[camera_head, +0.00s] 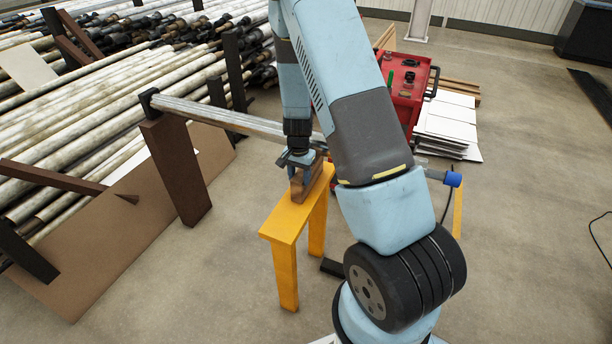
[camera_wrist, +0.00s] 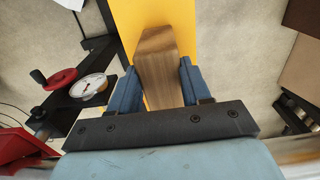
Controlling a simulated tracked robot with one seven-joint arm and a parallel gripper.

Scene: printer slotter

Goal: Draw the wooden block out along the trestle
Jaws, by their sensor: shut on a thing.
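The wooden block (camera_head: 303,184) is brown and rests on the yellow trestle (camera_head: 284,221), under a long metal bar. My gripper (camera_head: 297,166) reaches down over it from above. In the wrist view the block (camera_wrist: 158,60) shows between the two blue fingers of my gripper (camera_wrist: 157,85), which are shut on its sides. The yellow top of the trestle (camera_wrist: 125,18) lies under and around the block there. My arm hides part of the trestle's far side in the head view.
The metal bar (camera_head: 215,115) runs from a brown post (camera_head: 178,170) across the trestle. A red machine (camera_head: 405,85) stands behind my arm. Pipe racks fill the left. In the wrist view a red handwheel (camera_wrist: 60,79) and a dial gauge (camera_wrist: 88,87) sit at left.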

